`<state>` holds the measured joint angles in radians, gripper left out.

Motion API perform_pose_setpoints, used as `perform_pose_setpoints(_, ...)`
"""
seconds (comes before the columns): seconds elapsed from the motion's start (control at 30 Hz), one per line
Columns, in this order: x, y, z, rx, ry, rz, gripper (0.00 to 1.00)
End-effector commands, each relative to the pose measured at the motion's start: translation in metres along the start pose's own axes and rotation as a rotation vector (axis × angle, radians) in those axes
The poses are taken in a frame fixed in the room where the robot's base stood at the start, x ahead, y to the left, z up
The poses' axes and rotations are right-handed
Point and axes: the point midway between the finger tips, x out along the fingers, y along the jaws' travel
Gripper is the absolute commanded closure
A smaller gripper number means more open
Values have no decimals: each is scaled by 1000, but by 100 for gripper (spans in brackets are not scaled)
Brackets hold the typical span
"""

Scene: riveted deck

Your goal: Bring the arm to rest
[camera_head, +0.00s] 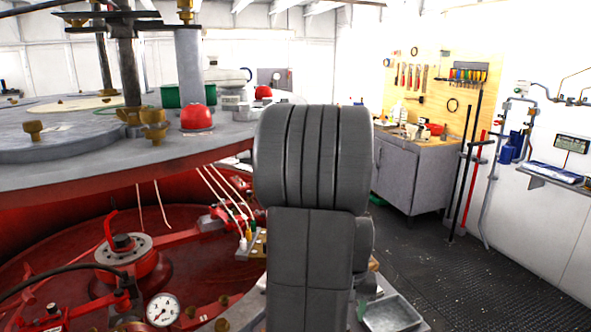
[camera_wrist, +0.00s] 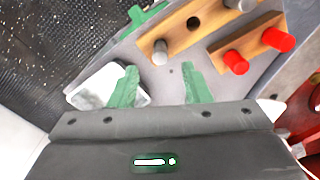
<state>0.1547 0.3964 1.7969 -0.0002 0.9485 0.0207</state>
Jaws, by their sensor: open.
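My gripper (camera_wrist: 158,88) shows in the wrist view with two green fingers spread apart. It is open and nothing is between the fingers. It points at a grey surface (camera_wrist: 180,72). The left finger overlaps a pale tray (camera_wrist: 98,84) in the picture. In the head view my dark grey arm stands upright in the middle, and the gripper is hidden behind it.
Wooden blocks (camera_wrist: 178,34) hold grey and red pegs (camera_wrist: 277,39). The tray also shows in the head view (camera_head: 392,314). A large red machine (camera_head: 190,270) fills the left. A grey cabinet (camera_head: 408,175) stands behind clear dark floor (camera_head: 450,275).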

Motion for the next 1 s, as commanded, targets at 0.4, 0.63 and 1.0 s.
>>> perform_pose_setpoints(0.4, 24, 0, 0, 0, 3, 0, 57)
perform_pose_setpoints(0.63, -5, 0, 0, 0, 1, 0, 57)
perform_pose_setpoints(1.0, -24, 0, 0, 0, 1, 0, 57)
